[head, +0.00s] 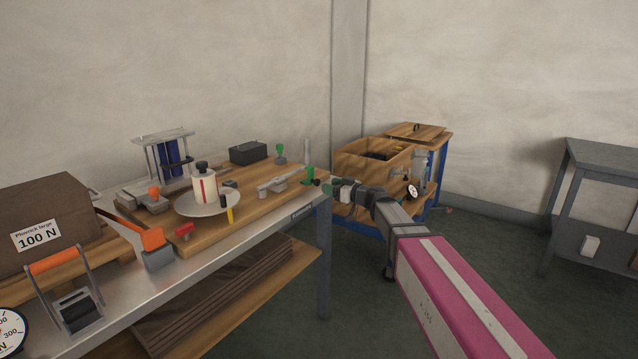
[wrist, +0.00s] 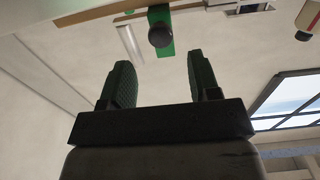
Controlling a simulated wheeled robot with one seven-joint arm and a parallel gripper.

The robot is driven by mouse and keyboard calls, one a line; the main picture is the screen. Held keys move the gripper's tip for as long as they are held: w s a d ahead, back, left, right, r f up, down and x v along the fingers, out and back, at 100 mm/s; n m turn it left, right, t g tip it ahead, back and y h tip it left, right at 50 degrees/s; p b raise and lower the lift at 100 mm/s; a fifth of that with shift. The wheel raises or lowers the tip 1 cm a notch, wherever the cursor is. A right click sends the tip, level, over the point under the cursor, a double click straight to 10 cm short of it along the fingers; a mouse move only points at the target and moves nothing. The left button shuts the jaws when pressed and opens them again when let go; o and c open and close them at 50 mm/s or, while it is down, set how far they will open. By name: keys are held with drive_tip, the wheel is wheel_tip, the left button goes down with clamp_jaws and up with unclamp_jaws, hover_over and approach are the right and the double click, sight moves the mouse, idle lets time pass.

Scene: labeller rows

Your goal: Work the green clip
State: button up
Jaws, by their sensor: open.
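A green part with a dark round knob, which looks like the green clip (head: 308,173), is at the right end of the wooden board on the bench. In the wrist view the green clip (wrist: 166,18) is at the top, its dark knob facing me between the lines of my fingers. My gripper (head: 327,187) is just right of it, beyond the bench's end. In the wrist view my gripper (wrist: 158,68) is open, with two dark green pads apart and nothing between them. The knob appears a little beyond the fingertips; I cannot tell the exact gap.
A second green-topped piece (head: 280,151) stands farther back on the board. A grey toggle-like fixture (head: 272,187), a white plate (head: 207,205) with a jar (head: 203,186) and a yellow-handled tool (head: 228,209) are left of the clip. A wooden box (head: 370,161) stands behind my arm.

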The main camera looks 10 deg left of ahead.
sight(319, 182)
drive_tip(key=x, duration=0.6)
drive_tip(key=shift+w+a, duration=0.1)
drive_tip(key=shift+a, duration=0.3)
clamp_jaws()
